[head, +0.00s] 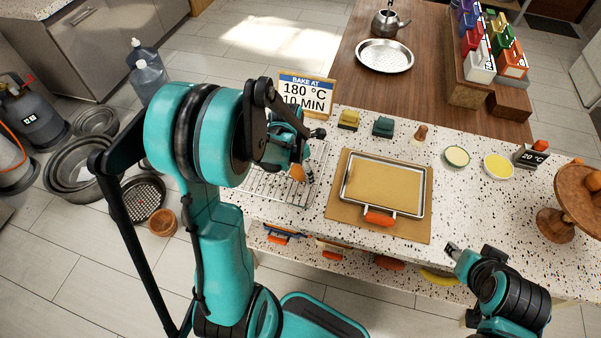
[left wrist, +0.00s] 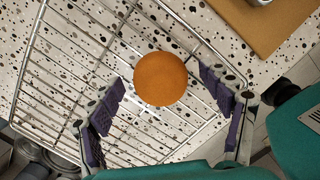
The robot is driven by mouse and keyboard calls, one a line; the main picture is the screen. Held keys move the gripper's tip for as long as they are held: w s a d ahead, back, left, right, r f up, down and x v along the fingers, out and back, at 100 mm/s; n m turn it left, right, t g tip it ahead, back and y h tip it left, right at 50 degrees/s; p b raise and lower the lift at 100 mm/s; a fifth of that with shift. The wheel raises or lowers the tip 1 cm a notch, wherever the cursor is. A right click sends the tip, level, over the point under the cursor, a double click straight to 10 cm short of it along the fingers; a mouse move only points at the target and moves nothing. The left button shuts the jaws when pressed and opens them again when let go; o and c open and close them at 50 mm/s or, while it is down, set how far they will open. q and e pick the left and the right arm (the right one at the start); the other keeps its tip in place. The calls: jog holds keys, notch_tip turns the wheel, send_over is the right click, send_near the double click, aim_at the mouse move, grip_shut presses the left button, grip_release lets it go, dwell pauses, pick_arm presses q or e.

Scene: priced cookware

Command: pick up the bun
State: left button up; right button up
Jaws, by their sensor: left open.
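The bun (left wrist: 160,78) is a smooth, round, orange-brown piece on the wire rack in the left wrist view. In the head view only a small orange part of the bun (head: 297,172) shows beside my gripper. My left gripper (head: 300,160) is over the rack, its open fingers on either side of the bun in the left wrist view, with visible space between pads and bun. The wire rack (head: 258,187) lies on the speckled counter. My right gripper (head: 452,250) is at the counter's front edge, empty as far as I see; its jaw opening is unclear.
A metal tray (head: 424,190) with an orange handle lies on a brown board (head: 337,205) right of the rack. A bake sign (head: 305,93) stands behind the rack. Yellow (head: 348,119) and green (head: 383,126) blocks stand nearby. A wooden stand (head: 556,226) is at far right.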

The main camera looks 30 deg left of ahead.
pick_arm(q)
jog(key=shift+c, duration=0.4)
jog(key=c, duration=1.2)
